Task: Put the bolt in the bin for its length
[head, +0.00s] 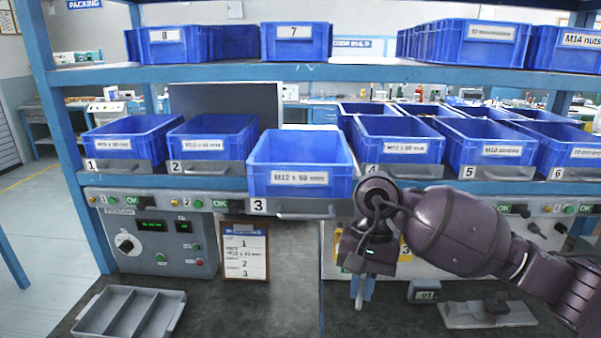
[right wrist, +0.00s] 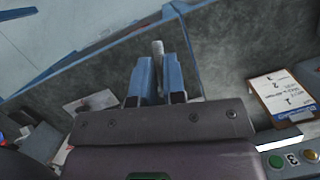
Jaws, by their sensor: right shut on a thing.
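My right gripper (head: 361,283) points down over the bench, in front of the shelf and to the right of bin 3. In the right wrist view its two blue-grey fingers (right wrist: 160,76) are shut on the bolt (right wrist: 157,47), a grey rod sticking out beyond the fingertips. Its full length is hidden between the fingers. Bin 3 (head: 301,150), blue and open-topped, is pulled forward of its neighbours. Bin 1 (head: 128,125) and bin 2 (head: 213,125) stand left; bin 4 (head: 398,133), bin 5 (head: 493,135) and bin 6 (head: 570,140) stand right. Length labels are mostly blurred. My left gripper is not in view.
A grey divided tray (head: 132,312) lies at the bench's front left. A card on a clipboard (head: 245,251) leans beside a control box (head: 150,240). A grey fixture (head: 487,312) sits front right. An upper shelf (head: 300,72) with more blue bins runs above.

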